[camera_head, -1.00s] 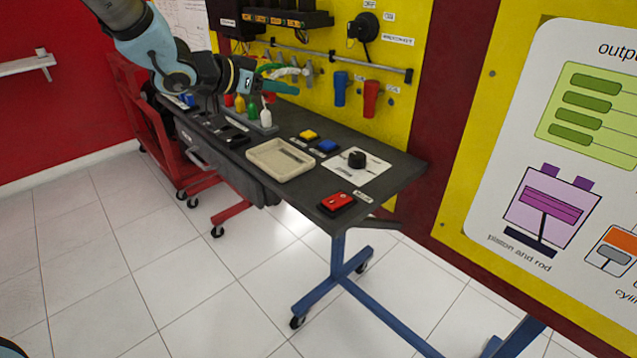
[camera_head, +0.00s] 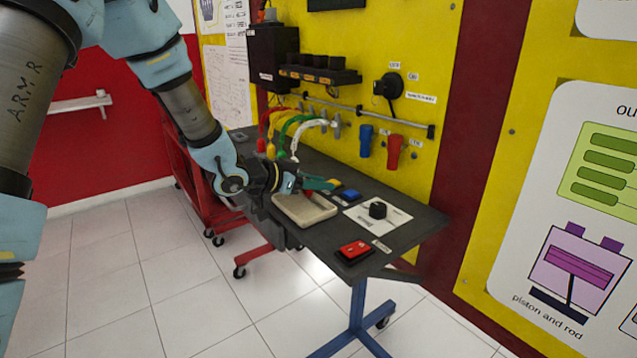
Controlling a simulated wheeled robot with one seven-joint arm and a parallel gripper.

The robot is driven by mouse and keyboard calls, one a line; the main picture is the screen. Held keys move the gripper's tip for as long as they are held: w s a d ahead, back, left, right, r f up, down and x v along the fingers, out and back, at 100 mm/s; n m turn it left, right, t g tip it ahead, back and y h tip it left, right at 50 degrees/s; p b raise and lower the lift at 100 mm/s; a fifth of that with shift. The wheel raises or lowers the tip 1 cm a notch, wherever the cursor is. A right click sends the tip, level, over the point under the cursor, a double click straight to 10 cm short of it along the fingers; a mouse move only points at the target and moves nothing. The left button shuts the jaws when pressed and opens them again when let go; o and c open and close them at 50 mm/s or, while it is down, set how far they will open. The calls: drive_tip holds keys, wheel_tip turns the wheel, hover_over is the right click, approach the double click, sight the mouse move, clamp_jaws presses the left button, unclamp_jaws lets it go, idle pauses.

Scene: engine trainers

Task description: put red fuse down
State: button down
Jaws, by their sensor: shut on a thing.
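My gripper (camera_head: 312,185) is at the near end of the arm's reach over the dark workbench (camera_head: 412,238). Its teal fingers point right, above the far part of the cream tray (camera_head: 318,216). The fingers are closed, and the red fuse between them is too small or hidden to make out. I cannot tell whether it touches the tray.
A black knob (camera_head: 378,209) stands on a white sheet, and a red switch (camera_head: 355,250) is at the front edge. Coloured cables (camera_head: 300,128) arch at the back. Blue and red holders hang on the wall.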

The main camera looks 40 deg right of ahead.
drive_tip(key=shift+f, duration=0.2)
drive_tip(key=c, duration=0.5)
unclamp_jaws()
drive_tip(key=shift+c, duration=0.2)
drive_tip(key=shift+r, duration=0.1)
